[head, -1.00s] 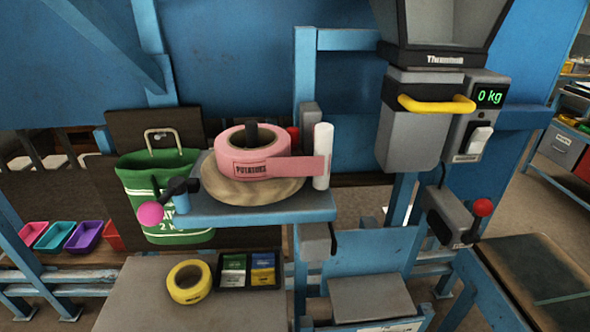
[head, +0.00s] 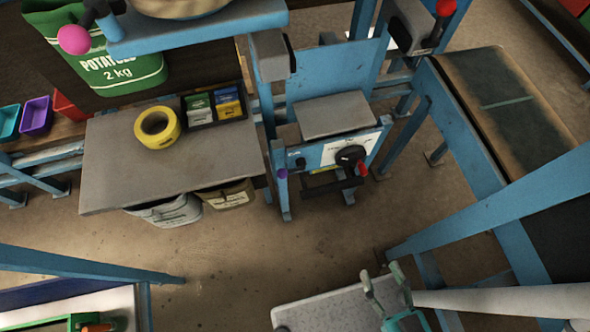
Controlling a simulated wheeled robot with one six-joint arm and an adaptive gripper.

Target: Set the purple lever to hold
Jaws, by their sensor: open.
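A small purple knob (head: 283,173), which looks like the end of the purple lever, sits at the left end of the front panel of the blue stand in the head view. The rest of the lever is too small to make out, and I cannot read which setting it is at. My gripper (head: 381,272) is at the lower right, its two pale green fingers spread apart and empty. It is well apart from the purple knob, nearer to me and to the right.
A black dial with a red handle (head: 361,169) and a white label plate (head: 335,150) share the panel. A grey table (head: 125,185) with yellow tape (head: 158,127) stands left. A blue-framed conveyor (head: 505,105) is right. Open floor (head: 260,240) lies before the stand.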

